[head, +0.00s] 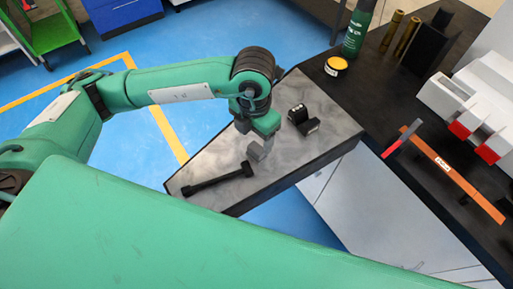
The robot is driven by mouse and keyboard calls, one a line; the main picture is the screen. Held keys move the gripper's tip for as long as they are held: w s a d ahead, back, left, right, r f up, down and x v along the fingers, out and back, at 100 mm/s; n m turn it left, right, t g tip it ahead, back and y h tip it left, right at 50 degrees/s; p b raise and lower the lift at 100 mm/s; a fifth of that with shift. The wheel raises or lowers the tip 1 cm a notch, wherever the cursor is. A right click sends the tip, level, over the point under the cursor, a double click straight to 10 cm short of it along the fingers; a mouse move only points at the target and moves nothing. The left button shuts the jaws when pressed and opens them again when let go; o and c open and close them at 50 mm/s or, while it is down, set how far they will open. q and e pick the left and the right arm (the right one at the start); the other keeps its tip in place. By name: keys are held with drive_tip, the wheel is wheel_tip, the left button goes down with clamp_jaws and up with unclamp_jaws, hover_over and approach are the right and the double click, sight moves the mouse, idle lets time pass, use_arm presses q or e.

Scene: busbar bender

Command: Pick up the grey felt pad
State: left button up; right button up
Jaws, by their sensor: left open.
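My left gripper (259,143) hangs over the middle of the grey bench top (220,160), pointing down, and is open. A small light grey piece (256,152) shows right at its fingertips. It may be the grey felt pad, but against the grey top I cannot tell it surely from a finger. I see no other clear felt pad, and one could be hidden under the hand. Whether the piece touches the fingers cannot be told. My right gripper is not in view.
A black bar-shaped tool (218,181) lies just left of the gripper, and a black angled block (304,119) stands to its right. A yellow-lidded tin (335,66) and a green bottle (357,32) stand at the back. An orange strip (452,173) lies on the dark right-hand bench.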

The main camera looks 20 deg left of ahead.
sight(257, 147)
use_arm(q)
drive_tip(key=shift+f, duration=0.25)
drive_tip(key=f+p, duration=0.1)
drive_tip(key=f, duration=0.1)
drive_tip(key=f+p, duration=0.1)
drive_tip(key=f, duration=0.1)
drive_tip(key=shift+w+d+f+p, duration=0.1)
drive_tip(key=shift+w+d+p, duration=0.05)
drive_tip(key=shift+w+p, duration=0.15)
drive_tip(key=shift+f, duration=0.3)
drive_tip(key=c, duration=1.1)
drive_tip(key=shift+o, duration=0.2)
drive_tip(key=shift+r, duration=0.1)
drive_tip(key=shift+r, duration=0.45)
wheel_tip(257, 147, up, 19)
drive_tip(key=b, duration=0.4)
drive_tip(key=shift+b, duration=0.3)
